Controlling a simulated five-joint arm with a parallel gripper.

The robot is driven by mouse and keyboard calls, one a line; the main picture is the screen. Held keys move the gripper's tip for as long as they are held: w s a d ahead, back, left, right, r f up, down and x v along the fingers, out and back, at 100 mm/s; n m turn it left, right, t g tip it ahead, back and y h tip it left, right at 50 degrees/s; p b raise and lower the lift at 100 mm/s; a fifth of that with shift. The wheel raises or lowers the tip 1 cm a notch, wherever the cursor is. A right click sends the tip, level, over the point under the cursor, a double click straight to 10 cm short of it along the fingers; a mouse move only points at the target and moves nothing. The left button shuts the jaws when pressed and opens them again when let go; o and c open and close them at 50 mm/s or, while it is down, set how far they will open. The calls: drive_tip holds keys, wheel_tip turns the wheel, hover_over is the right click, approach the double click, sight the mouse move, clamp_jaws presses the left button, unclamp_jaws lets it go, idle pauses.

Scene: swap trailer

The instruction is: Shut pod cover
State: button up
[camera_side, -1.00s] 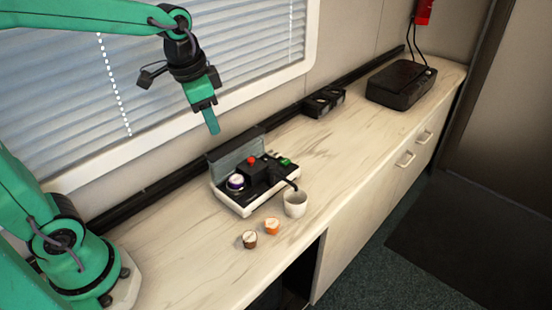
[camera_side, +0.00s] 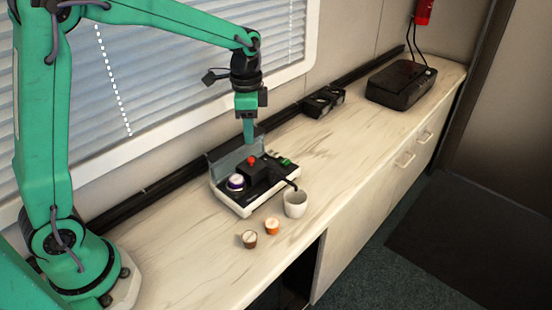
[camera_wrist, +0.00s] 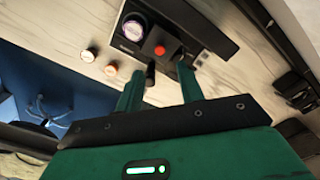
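The pod machine (camera_side: 238,205) stands on the counter with a white base. Its grey cover (camera_side: 232,158) stands raised along the back edge. A purple-rimmed pod (camera_side: 236,182) sits in the left part; it also shows in the wrist view (camera_wrist: 135,28). A red button (camera_side: 252,160) is beside it, also in the wrist view (camera_wrist: 160,50). My gripper (camera_side: 248,142) points down near the right end of the raised cover; I cannot tell whether it touches. In the wrist view, the two green fingers (camera_wrist: 158,78) are apart with nothing held between them.
A white cup (camera_side: 295,203) stands under the machine's spout. A brown pod (camera_side: 249,239) and an orange pod (camera_side: 272,226) lie in front. Small black boxes (camera_side: 322,102) and a black case (camera_side: 401,84) are farther right. The counter between is clear.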

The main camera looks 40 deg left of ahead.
sight(251, 159)
drive_tip(key=shift+f, duration=0.1)
drive_tip(key=shift+f, duration=3.8)
clamp_jaws()
